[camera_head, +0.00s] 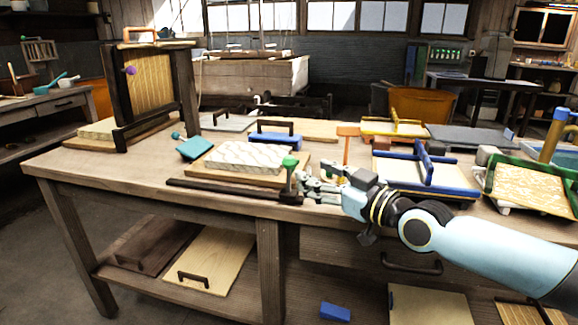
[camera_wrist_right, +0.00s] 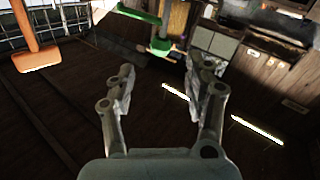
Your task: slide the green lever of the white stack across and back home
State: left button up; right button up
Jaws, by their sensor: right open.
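The white stack (camera_head: 245,157), a pale quilted-looking slab, lies on a wooden board on the workbench. The green lever (camera_head: 290,162), a green knob on a short dark post, stands upright at the right end of a dark rail (camera_head: 225,192) along the bench front. My right gripper (camera_head: 312,184) is just right of the lever, at the height of its post; I cannot tell whether it touches. In the right wrist view its fingers (camera_wrist_right: 165,80) are spread with nothing between them. A green part (camera_wrist_right: 160,46) shows beyond them; I cannot tell what it is. My left gripper is out of view.
An orange T-shaped piece (camera_head: 347,132) stands behind my right gripper, and shows in the wrist view (camera_wrist_right: 40,60). A blue-barred tray (camera_head: 425,185) and a green-rimmed tray (camera_head: 490,178) lie to the right. A teal block (camera_head: 195,148) and a dark upright frame (camera_head: 187,90) are left.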

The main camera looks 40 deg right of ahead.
aim_at(294, 166)
jog(key=w+b, duration=0.1)
jog(key=w, duration=0.1)
jog(key=w+b, duration=0.1)
jog(key=w, duration=0.2)
jog(key=w+a+b, duration=0.1)
jog(key=w, duration=0.1)
jog(key=shift+w+f, duration=0.2)
jog(key=shift+w, duration=0.15)
jog(key=shift+w+r, duration=0.15)
jog(key=shift+w, duration=0.3)
jog(key=shift+c, duration=0.2)
grip_shut()
